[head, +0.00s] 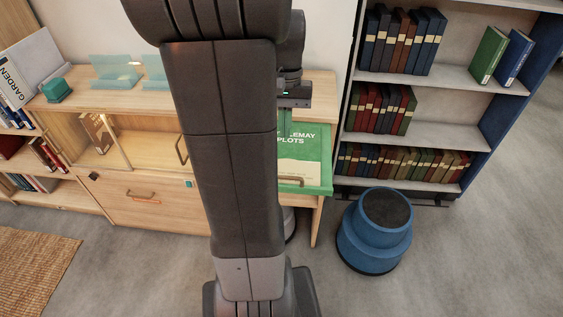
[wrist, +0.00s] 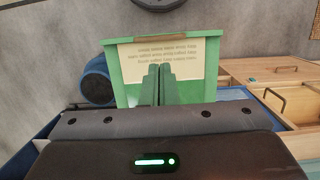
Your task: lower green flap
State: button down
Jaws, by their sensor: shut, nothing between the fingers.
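The green flap (head: 312,145) is in the right part of the wooden cabinet in the head view. It carries white lettering and a pale lower panel, with a green strip along its front edge. My arm hides its left side. In the wrist view the flap (wrist: 112,70) shows a cream sheet with lines of print. My gripper (wrist: 158,68) is shut and empty, its two fingers together in front of the flap's middle. I cannot tell whether the fingertips touch it.
A blue round stool (head: 372,232) stands right of the cabinet, before a bookcase (head: 415,90) full of books. Left of the flap are a wide drawer (head: 140,208) with a handle and a glass-fronted compartment. The floor (head: 130,270) at the front left is clear apart from a woven rug (head: 35,270).

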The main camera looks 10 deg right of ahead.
jog(key=f, duration=0.3)
jog(key=s+f, duration=0.1)
jog(key=f, duration=0.3)
jog(key=s+f, duration=0.1)
jog(key=f, duration=0.3)
jog(key=shift+s+a+p, duration=0.1)
jog(key=shift+a+p, duration=0.15)
jog(key=shift+p, duration=0.15)
jog(key=shift+f, duration=0.2)
